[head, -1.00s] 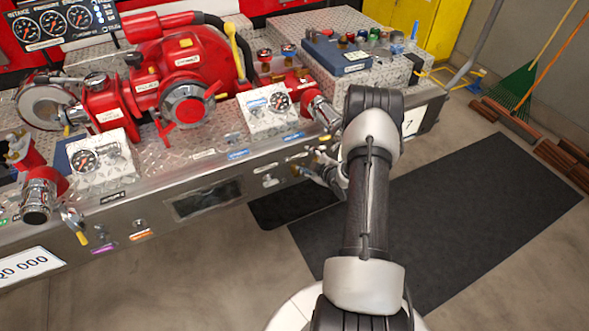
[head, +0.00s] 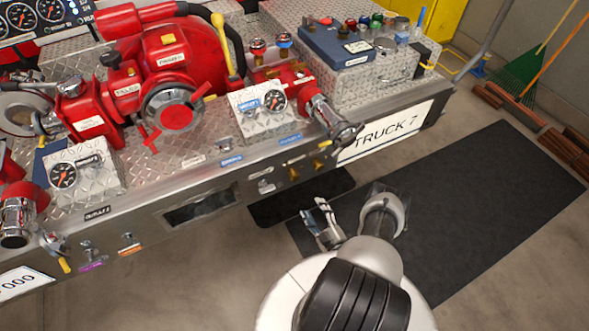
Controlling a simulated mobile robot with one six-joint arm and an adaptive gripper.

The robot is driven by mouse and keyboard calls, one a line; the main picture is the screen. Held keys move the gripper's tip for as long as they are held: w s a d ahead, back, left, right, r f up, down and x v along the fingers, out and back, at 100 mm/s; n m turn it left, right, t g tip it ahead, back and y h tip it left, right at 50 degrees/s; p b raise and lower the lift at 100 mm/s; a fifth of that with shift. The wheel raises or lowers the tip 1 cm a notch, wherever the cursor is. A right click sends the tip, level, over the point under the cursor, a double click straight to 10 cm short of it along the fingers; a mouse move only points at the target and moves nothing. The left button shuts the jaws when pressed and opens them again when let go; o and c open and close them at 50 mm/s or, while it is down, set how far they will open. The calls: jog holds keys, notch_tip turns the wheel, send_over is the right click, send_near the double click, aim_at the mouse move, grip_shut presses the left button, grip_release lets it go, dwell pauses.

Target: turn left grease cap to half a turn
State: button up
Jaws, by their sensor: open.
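Two small brass-coloured fittings sit side by side on the front metal panel, below the red outlet at the right: a left one (head: 294,173) and a right one (head: 319,165). They look like the grease caps, but their labels are too small to read and their turn angle cannot be told. My gripper (head: 319,213) is open and empty. In the picture it is below the two fittings, clear of the panel and apart from both.
The red outlet (head: 328,115) juts out above the fittings. A gauge box (head: 262,113) stands to its left on the tread-plate deck. The bumper edge carries a TRUCK 7 plate (head: 385,138). A dark floor mat (head: 470,200) lies in open floor to the right.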

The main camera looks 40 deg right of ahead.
aim_at(296, 179)
jog(key=b+x, duration=0.4)
jog(key=x, duration=1.2)
jog(key=shift+w+b, duration=0.25)
jog(key=shift+b, duration=0.1)
jog(key=shift+c, duration=0.4)
jog(key=c, duration=1)
jog(key=shift+m, duration=0.4)
